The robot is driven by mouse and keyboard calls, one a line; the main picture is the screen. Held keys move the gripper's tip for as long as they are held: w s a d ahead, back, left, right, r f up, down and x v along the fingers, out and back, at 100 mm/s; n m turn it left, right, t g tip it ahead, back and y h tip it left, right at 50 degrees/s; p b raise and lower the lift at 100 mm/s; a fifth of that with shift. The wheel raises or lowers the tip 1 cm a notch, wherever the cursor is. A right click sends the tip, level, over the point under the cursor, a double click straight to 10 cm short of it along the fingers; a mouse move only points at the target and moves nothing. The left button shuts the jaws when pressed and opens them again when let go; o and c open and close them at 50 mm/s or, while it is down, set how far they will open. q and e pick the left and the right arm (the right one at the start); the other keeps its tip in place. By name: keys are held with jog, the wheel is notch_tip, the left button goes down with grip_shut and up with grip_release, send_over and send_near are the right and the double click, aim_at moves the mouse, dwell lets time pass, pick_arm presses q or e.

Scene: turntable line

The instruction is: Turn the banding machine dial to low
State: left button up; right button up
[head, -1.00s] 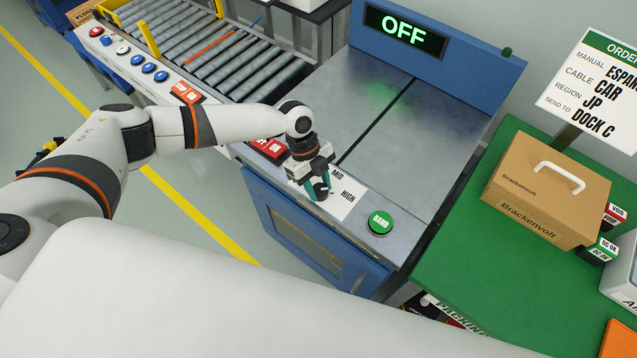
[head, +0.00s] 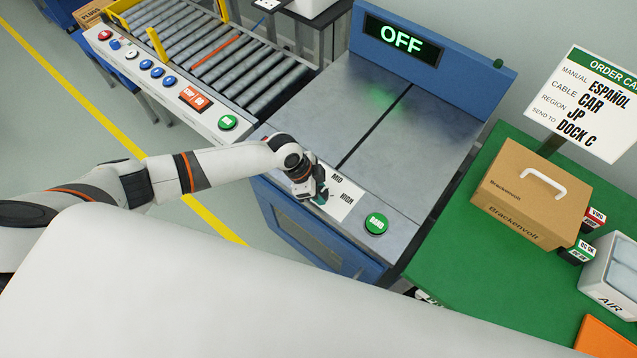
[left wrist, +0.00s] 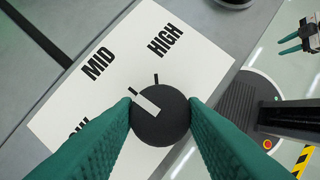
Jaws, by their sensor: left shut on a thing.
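The banding machine dial (left wrist: 162,120) is a dark round knob with a white pointer line, on a white label plate (left wrist: 190,65). The pointer aims up-left, towards the MID word (left wrist: 98,64). The HIGH word (left wrist: 165,38) is clear; the LOW word (left wrist: 79,132) is partly hidden by a finger. My left gripper (head: 321,197) is at the dial on the machine's front edge, shut on it, with a teal finger (left wrist: 95,145) on either side. My right gripper (left wrist: 290,43) shows small at the upper right of the left wrist view, its fingers apart.
The machine's display (head: 402,40) reads OFF. A green BAND button (head: 376,223) is right of the dial. A roller conveyor (head: 205,50) with a button panel stands to the left. A green table (head: 440,255) with a Brackenvolt carton (head: 530,195) is to the right. The machine's metal top is clear.

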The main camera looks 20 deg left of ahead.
pick_arm(q)
jog(key=n+p, duration=0.1)
jog(key=n+t+p, duration=0.1)
jog(key=n+p, duration=0.2)
jog(key=shift+s+d+r+n+t+y, duration=0.1)
jog(key=shift+s+r+n+t+y, duration=0.05)
jog(key=shift+r+n+t+y, duration=0.2)
jog(key=shift+f+n+t+y+p, duration=0.1)
jog(key=shift+n+t+y+p, duration=0.2)
jog(key=shift+n+p, duration=0.6)
jog(key=shift+f+n+t+y+p, duration=0.15)
jog(key=shift+n+y+p, duration=0.1)
jog(key=shift+n+p, duration=0.65)
jog(key=o, duration=1)
jog(key=shift+f, duration=0.1)
jog(key=b+v, duration=0.1)
jog(key=v, duration=1.1)
jog(key=shift+d, duration=0.2)
jog(key=shift+s, duration=0.1)
